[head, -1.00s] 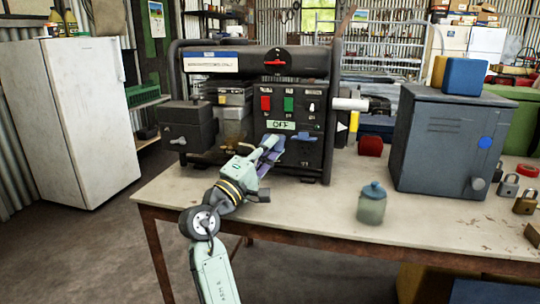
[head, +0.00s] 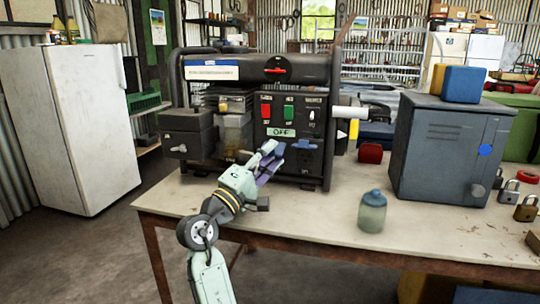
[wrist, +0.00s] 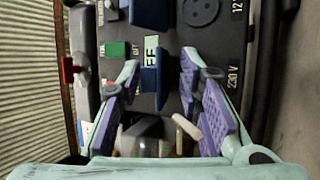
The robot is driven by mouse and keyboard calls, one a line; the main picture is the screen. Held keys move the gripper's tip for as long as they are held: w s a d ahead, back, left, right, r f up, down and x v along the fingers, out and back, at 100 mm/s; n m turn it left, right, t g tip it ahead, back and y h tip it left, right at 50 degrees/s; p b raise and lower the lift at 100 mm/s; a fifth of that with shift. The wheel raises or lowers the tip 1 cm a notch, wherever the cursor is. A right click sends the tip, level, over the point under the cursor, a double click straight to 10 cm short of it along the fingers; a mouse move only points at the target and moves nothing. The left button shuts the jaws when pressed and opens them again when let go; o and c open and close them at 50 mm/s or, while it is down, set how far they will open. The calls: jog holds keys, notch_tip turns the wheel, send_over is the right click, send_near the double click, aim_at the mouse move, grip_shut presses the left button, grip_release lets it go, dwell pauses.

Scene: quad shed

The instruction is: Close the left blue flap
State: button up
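The generator's control panel (head: 284,104) faces me on the bench, with a display reading OFF. In the wrist view, turned sideways, the left blue flap (wrist: 150,87) juts out from the panel beside the 230 V label. My gripper (head: 275,160) is in front of the panel's lower left; it also shows in the wrist view (wrist: 158,68). Its purple-padded fingers are spread on either side of the left flap. I cannot tell whether they touch it. The right blue flap (head: 304,145) also juts out, with a round socket (wrist: 200,10) exposed beside it.
A green switch (head: 289,107) and a red switch (head: 266,106) sit above the display. A glass jar (head: 372,212) and a grey metal cabinet (head: 447,145) stand to the right on the bench (head: 300,218). The bench front is mostly clear.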

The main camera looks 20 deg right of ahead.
jog(key=v, duration=1.1)
jog(key=shift+s+a, duration=0.15)
jog(key=shift+a, duration=0.05)
jog(key=shift+c, duration=0.3)
